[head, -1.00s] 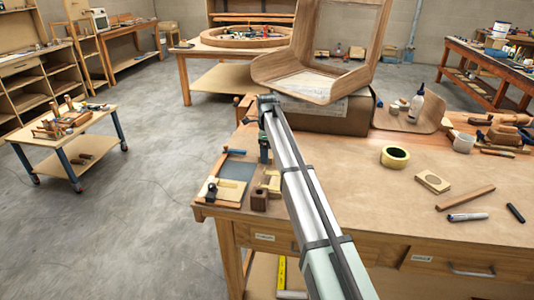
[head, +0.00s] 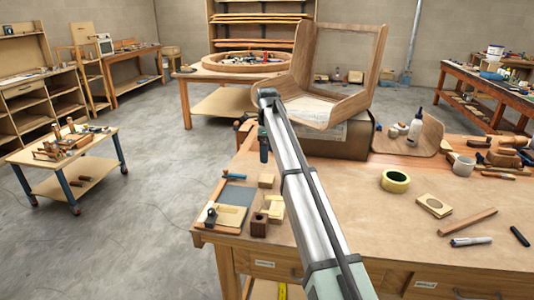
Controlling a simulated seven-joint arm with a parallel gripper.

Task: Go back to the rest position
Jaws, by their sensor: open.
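My arm reaches up from the bottom of the head view over the workbench, and its elbow end is near the wooden chair shell. My gripper (head: 263,157) is small and dark, hanging below the far end of the arm, partly behind my arm link. It is open, with nothing seen between its fingers. It appears above the bench's left part, near a small wooden block (head: 266,181) and a board with a grey panel (head: 232,196). Its fingertips are too small to see clearly.
The bent-wood shell (head: 300,72) stands on a box (head: 335,140) behind my arm. A tape roll (head: 395,181), a flat block with a hole (head: 434,206), a wooden strip (head: 467,223) and markers (head: 471,241) lie on the workbench (head: 350,205). Open floor (head: 150,220) is at left.

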